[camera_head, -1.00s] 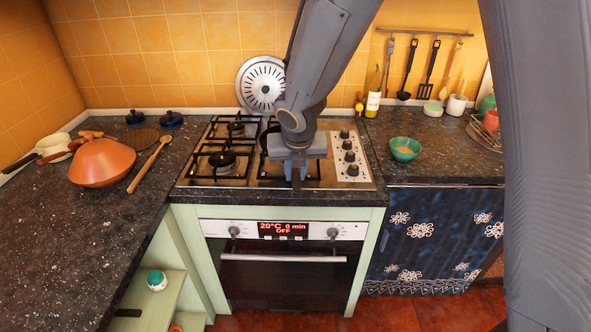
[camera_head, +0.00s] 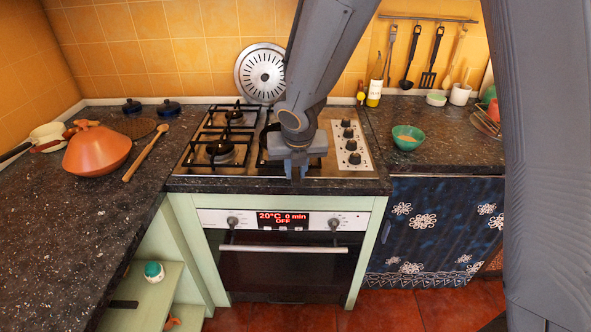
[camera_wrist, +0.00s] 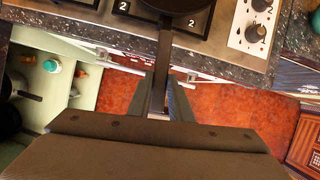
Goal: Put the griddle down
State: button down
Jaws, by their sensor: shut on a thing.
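The griddle (camera_wrist: 181,5) is dark and round at the top edge of the wrist view, mostly cut off, with its long dark handle (camera_wrist: 165,55) running down toward me. My gripper (camera_wrist: 165,100) is shut on the handle. In the head view my gripper (camera_head: 295,170) is at the front edge of the gas stove (camera_head: 190,171), right of centre. My arm hides most of the griddle there. It lies over the right side of the hob; I cannot tell whether it touches the grate.
The stove knobs (camera_head: 347,141) are close right of my gripper. A green bowl (camera_head: 407,138) stands on the right counter. An orange tagine (camera_head: 97,150) and a wooden spoon (camera_head: 146,153) are on the left counter. The left burners (camera_head: 219,149) are bare.

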jog(key=shift+f, duration=0.35)
jog(key=c, duration=1.5)
grip_release()
jog(key=shift+c, duration=0.2)
jog(key=p+v, duration=0.1)
jog(key=v, duration=0.6)
jog(key=shift+s+r, duration=0.2)
jog(key=shift+r, duration=0.2)
